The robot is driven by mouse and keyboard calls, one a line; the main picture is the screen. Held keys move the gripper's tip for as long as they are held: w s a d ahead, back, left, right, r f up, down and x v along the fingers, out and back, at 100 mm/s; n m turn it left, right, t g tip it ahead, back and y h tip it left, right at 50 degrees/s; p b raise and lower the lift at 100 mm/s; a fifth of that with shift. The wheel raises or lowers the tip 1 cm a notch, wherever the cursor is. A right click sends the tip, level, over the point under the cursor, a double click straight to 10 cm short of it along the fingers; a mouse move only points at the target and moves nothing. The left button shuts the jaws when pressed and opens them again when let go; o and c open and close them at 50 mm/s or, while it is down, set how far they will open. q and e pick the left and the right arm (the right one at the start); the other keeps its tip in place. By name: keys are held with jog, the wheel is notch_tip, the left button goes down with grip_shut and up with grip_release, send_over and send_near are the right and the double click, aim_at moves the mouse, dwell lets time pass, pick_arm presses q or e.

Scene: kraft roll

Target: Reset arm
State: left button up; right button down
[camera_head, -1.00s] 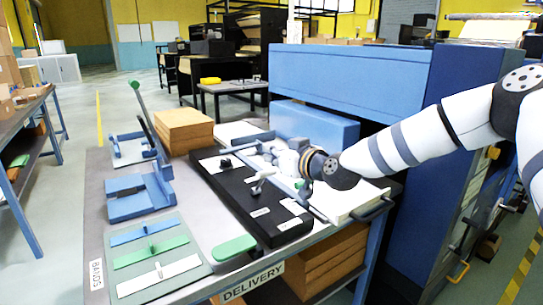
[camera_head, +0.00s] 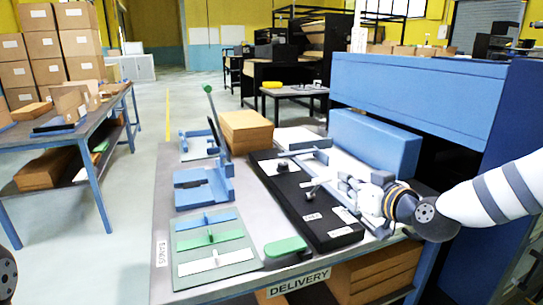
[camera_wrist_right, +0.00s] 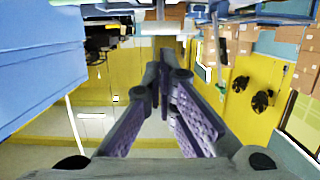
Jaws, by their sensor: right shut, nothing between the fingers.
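My right gripper (camera_head: 343,184) reaches in from the right at the end of the white and grey arm, above the right side of the delivery table (camera_head: 254,208). It is shut and empty. In the right wrist view its fingers (camera_wrist_right: 164,58) close together at the tips, with purple ridged inner pads and nothing between them. Behind them are yellow wall and floor, seen at an odd angle. My left gripper is not in view.
Beside the gripper lies a long black board (camera_head: 292,199) with small handles and labels. Blue fixtures (camera_head: 204,187), a green mat (camera_head: 243,264) with coloured bars and brown boxes (camera_head: 246,131) stand further left. A large blue machine (camera_head: 430,95) stands behind. Open floor lies left of the table.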

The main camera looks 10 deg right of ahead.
jog(key=s+a+f+g, duration=0.1)
jog(key=f, duration=0.3)
jog(key=s+a+f+g, duration=0.1)
jog(key=s+a+f, duration=0.1)
jog(key=f, duration=0.1)
jog(key=s+a+f+g, duration=0.1)
jog(key=s+a+f, duration=0.1)
jog(key=f, duration=0.2)
jog(key=shift+s+f+g+y, duration=0.25)
jog(key=shift+f+g+y, duration=0.05)
jog(key=shift+g+y, duration=0.1)
jog(key=s+a+f+g, duration=0.4)
jog(key=s+f+g, duration=0.1)
jog(key=s+f, duration=0.7)
jog(key=s+f+g+h, duration=0.1)
jog(key=s+f+g, duration=0.1)
jog(key=s, duration=0.7)
jog(key=s+f+m+g+h, duration=0.1)
jog(key=s+f+g, duration=0.2)
jog(key=s, duration=0.7)
jog(key=s+d+f+m+g+h, duration=0.1)
jog(key=s+f+g, duration=0.2)
jog(key=s, duration=0.7)
jog(key=shift+s+f, duration=0.25)
jog(key=shift+f, duration=0.2)
